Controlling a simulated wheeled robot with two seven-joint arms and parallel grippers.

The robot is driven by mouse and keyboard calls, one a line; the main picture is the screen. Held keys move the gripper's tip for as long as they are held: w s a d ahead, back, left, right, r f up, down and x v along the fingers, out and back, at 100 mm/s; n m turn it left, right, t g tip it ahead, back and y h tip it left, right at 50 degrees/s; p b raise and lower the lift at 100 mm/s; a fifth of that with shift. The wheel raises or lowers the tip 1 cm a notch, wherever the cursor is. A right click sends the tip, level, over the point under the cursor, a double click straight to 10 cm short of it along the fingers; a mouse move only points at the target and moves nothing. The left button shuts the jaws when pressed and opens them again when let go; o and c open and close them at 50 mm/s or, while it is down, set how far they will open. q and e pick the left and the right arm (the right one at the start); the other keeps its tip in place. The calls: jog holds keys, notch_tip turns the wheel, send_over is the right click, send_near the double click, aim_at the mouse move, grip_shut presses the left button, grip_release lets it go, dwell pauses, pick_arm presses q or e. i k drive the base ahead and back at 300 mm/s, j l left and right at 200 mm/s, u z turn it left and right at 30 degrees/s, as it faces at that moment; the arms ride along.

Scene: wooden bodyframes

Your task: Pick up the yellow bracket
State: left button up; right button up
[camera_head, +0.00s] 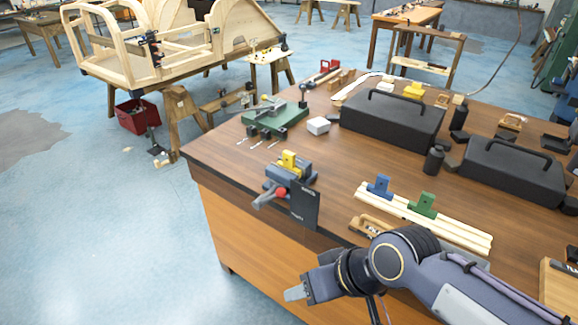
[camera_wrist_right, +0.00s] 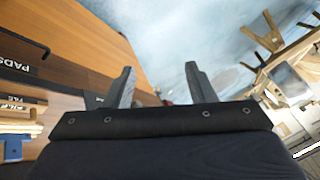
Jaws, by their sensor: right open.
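The yellow bracket (camera_head: 289,160) sits upright at the grey vise (camera_head: 291,178) near the table's left front edge. It appears to be held between the jaws, its lower part hidden. My right gripper (camera_head: 296,292) is in front of the table's front edge, below and well apart from the bracket, pointing left. In the right wrist view its two fingers (camera_wrist_right: 160,75) are spread with nothing held between them. The bracket cannot be made out in that view. My left gripper is not in view.
A blue bracket (camera_head: 379,187) and a green bracket (camera_head: 423,205) stand on pale wooden strips (camera_head: 455,231). A dark plate (camera_head: 304,206) hangs in front of the vise. Black toolboxes (camera_head: 392,121) stand behind. Bare tabletop lies between vise and strips.

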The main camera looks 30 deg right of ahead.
aim_at(288, 161)
jog(key=z, duration=0.4)
jog(key=i+z, duration=0.15)
jog(key=z, duration=0.65)
jog(key=i+z, duration=0.1)
jog(key=z, duration=0.3)
jog(key=i+j, duration=0.95)
jog(key=z, duration=0.05)
